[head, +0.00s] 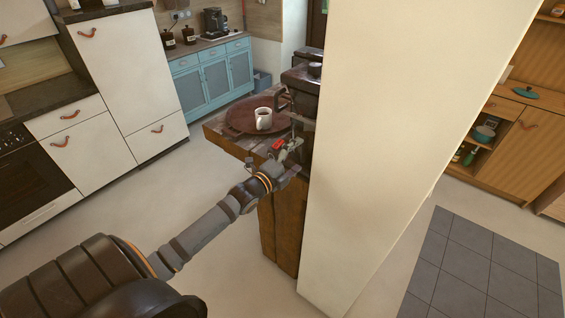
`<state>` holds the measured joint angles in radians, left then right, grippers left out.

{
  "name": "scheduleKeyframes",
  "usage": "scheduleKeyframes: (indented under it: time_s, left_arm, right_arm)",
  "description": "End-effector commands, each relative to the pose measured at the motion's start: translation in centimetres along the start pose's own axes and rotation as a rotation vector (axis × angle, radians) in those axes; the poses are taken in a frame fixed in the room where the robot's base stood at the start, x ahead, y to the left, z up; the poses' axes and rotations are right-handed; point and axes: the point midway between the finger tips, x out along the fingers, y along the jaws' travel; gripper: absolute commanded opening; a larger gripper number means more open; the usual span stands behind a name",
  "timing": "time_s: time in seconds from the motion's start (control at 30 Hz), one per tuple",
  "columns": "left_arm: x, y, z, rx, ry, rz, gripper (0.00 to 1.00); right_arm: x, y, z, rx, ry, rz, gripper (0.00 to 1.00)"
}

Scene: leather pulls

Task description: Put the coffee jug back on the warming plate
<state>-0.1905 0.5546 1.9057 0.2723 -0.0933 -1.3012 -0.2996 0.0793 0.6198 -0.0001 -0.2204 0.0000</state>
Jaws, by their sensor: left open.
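A dark coffee machine (215,22) stands on the far counter; it is too small to tell whether a jug is in it. Nearer, a dark boxy object (303,88) with a handle-like loop on its left side stands at the back of the wooden table, partly hidden by the pale column. I cannot tell whether it is the coffee jug or an appliance. No warming plate can be made out. My left gripper (287,150) is open at the table's front edge, in front of and below the dark object, with a small red patch beside its fingers. My right gripper is out of view.
A white mug (263,118) stands on a round brown tray (238,121) on the wooden table (222,138). A wide pale column (385,130) blocks the view right of my left gripper. White cabinets (125,70) stand left; the floor between is clear.

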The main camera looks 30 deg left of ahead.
Motion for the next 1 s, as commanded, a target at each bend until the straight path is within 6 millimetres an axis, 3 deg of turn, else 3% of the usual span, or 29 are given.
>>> scheduleKeyframes:
  time_s: [0.03,0.4,0.47,0.7,1.0]
  left_arm:
    - [-0.6,-1.1,0.0,-0.001,-0.002,0.005,0.93]
    - [-5.3,-1.3,-0.1,-0.002,0.006,0.007,0.93]
    - [-6.6,-0.2,-0.2,0.0,0.012,0.007,0.93]
    - [-10.2,-0.1,-0.2,0.001,0.012,0.004,0.93]
    - [-11.1,-0.1,-0.1,0.001,0.008,0.001,0.93]
  right_arm:
    - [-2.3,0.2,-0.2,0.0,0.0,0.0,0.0]
    - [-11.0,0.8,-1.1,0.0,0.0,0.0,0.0]
    - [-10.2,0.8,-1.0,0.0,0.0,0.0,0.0]
    - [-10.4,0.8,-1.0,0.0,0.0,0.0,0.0]
    - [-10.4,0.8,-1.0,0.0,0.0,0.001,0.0]
